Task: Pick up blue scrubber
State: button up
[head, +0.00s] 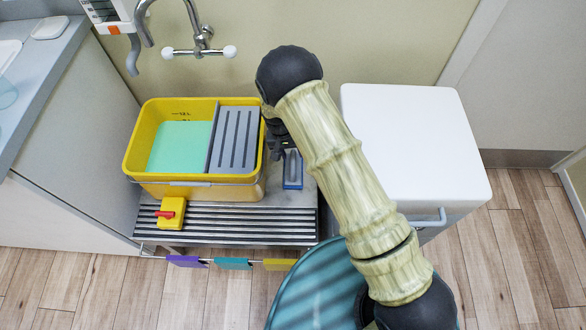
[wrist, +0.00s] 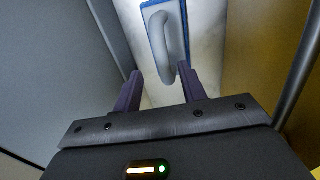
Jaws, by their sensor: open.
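The blue scrubber (head: 293,172) lies on the grey slab beside the yellow bucket, with a blue base and a grey loop handle. In the wrist view the scrubber (wrist: 181,15) is at the top centre, its grey handle pointing down toward my gripper. My gripper (wrist: 160,82) is open, one dark finger on each side of the handle's lower end. I see nothing held between the fingers, and cannot tell whether they touch the handle. In the head view my gripper (head: 280,150) is partly hidden behind my arm, close to the scrubber.
A yellow bucket (head: 140,150) with green liquid and a grey grid stands left of the scrubber. A white-topped cabinet (head: 415,140) is close on the right. A teal round tub (head: 310,290) stands in front.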

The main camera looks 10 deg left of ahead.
aim_at(293, 159)
jog(key=f, duration=0.1)
jog(key=f+b, duration=0.1)
jog(key=f, duration=0.3)
jog(key=shift+s+d+f, duration=0.1)
jog(key=shift+s+d, duration=0.1)
jog(key=shift+d, duration=0.15)
jog(key=shift+c, duration=0.4)
grip_shut()
